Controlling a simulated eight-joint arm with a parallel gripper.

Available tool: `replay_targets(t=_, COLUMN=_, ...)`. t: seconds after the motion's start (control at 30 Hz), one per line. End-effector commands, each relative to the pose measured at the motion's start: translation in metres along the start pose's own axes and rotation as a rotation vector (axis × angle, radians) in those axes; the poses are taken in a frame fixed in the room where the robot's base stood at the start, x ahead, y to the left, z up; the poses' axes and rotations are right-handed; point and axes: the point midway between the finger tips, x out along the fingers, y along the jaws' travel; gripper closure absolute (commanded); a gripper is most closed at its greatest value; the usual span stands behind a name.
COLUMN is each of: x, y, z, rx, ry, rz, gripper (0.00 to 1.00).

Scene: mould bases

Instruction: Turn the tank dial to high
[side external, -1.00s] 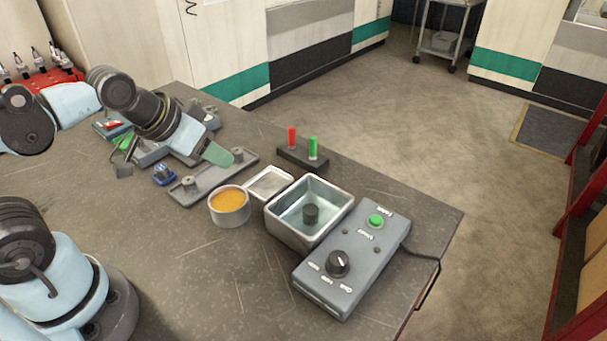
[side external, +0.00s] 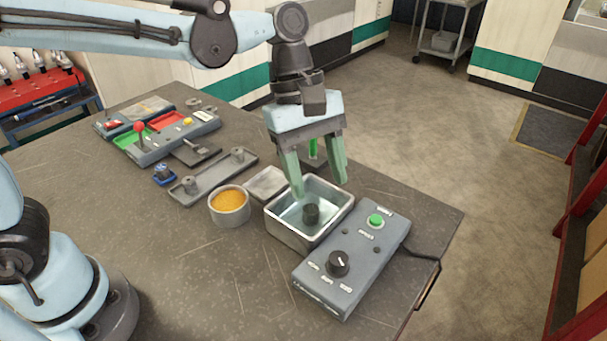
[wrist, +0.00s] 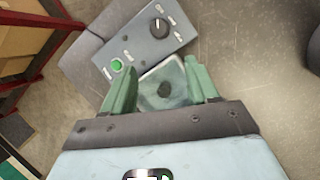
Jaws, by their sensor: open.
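The tank dial (side external: 337,263) is a black round knob with a pale pointer mark on the grey control box (side external: 365,240). Small white labels sit below it, too small to read. It also shows in the wrist view (wrist: 160,27). A green button (side external: 376,221) is on the same box.
An orange-filled cup (side external: 229,205) and a small square tray (side external: 268,184) are left of the tank. A grey tray with posts (side external: 212,180) and a lever panel (side external: 165,138) lie farther left. The front table is clear.

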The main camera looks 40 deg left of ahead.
Motion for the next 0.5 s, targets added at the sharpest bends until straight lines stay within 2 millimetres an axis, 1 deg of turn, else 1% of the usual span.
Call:
replay_targets(t=0.03, x=0.003, y=0.004, z=0.005, rx=-0.032, ry=-0.015, rz=-0.021, gripper=0.41)
replay_targets(t=0.1, x=0.006, y=0.006, z=0.010, rx=-0.066, ry=-0.026, rz=-0.040, gripper=0.41)
replay_targets(t=0.27, x=0.013, y=0.006, z=0.012, rx=-0.091, ry=-0.033, rz=-0.053, gripper=0.41)
replay_targets(t=0.37, x=0.023, y=0.006, z=0.013, rx=-0.090, ry=-0.032, rz=-0.052, gripper=0.41)
replay_targets(t=0.5, x=0.045, y=0.005, z=0.013, rx=-0.087, ry=-0.032, rz=-0.051, gripper=0.41)
